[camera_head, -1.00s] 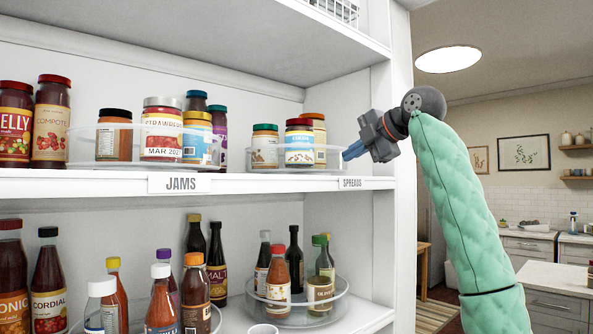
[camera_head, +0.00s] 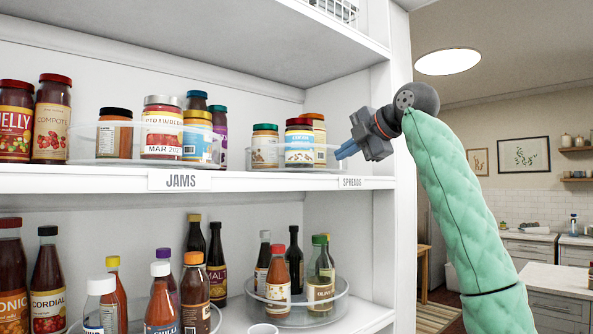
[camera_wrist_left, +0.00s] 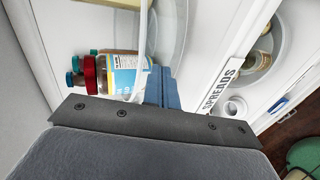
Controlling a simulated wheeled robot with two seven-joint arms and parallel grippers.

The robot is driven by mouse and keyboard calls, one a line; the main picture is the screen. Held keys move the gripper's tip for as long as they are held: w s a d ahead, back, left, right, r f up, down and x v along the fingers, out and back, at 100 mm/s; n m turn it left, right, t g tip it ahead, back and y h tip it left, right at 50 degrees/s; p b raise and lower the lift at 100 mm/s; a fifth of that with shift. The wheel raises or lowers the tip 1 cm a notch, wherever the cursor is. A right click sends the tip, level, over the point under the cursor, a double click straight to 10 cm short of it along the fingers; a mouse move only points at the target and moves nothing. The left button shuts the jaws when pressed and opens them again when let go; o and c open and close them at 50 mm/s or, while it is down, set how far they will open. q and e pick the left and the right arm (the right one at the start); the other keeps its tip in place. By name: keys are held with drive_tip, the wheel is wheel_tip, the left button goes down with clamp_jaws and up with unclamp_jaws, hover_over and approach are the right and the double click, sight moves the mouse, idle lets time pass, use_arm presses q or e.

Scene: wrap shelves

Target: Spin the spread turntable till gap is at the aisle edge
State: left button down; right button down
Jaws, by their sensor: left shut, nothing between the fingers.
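The clear spreads turntable (camera_head: 262,165) sits at the right end of the upper shelf, above the SPREADS label (camera_head: 352,183). It holds a green-lidded jar (camera_head: 265,148), a red-lidded jar with a blue label (camera_head: 299,148) and a third jar (camera_head: 319,132) behind. My left gripper (camera_head: 340,153) is shut and empty, its blue fingertips at the turntable's right rim; I cannot tell whether they touch. In the left wrist view the fingers (camera_wrist_left: 161,87) are beside the blue-labelled jar (camera_wrist_left: 128,72) and the clear rim (camera_wrist_left: 142,50). My right gripper is not in view.
A jams turntable (camera_head: 90,160) with several jars stands to the left on the same shelf. The shelf below holds bottles, some on another clear turntable (camera_head: 312,316). A white side panel (camera_head: 403,230) bounds the shelf on the right, with open room beyond.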

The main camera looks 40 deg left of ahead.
sight(321, 155)
use_arm(q)
drive_tip(key=shift+s+a+b, duration=0.15)
drive_tip(key=shift+s+b, duration=0.05)
drive_tip(key=shift+s, duration=0.35)
drive_tip(key=shift+s+a+b, duration=0.15)
drive_tip(key=shift+s, duration=0.35)
drive_tip(key=shift+s, duration=0.1)
drive_tip(key=shift+s+a+b, duration=0.2)
drive_tip(key=shift+s, duration=0.3)
drive_tip(key=shift+s+a+b, duration=0.15)
drive_tip(key=shift+s+a, duration=0.05)
drive_tip(key=shift+s, duration=0.25)
drive_tip(key=shift+s+d, duration=0.1)
drive_tip(key=shift+d, duration=0.05)
drive_tip(key=shift+s+d+f, duration=0.1)
drive_tip(key=shift+d, duration=0.05)
drive_tip(key=shift+s+d+b, duration=0.25)
drive_tip(key=shift+d, duration=0.35)
drive_tip(key=shift+s+d+b, duration=0.2)
drive_tip(key=shift+s+d, duration=0.05)
drive_tip(key=shift+d, duration=0.35)
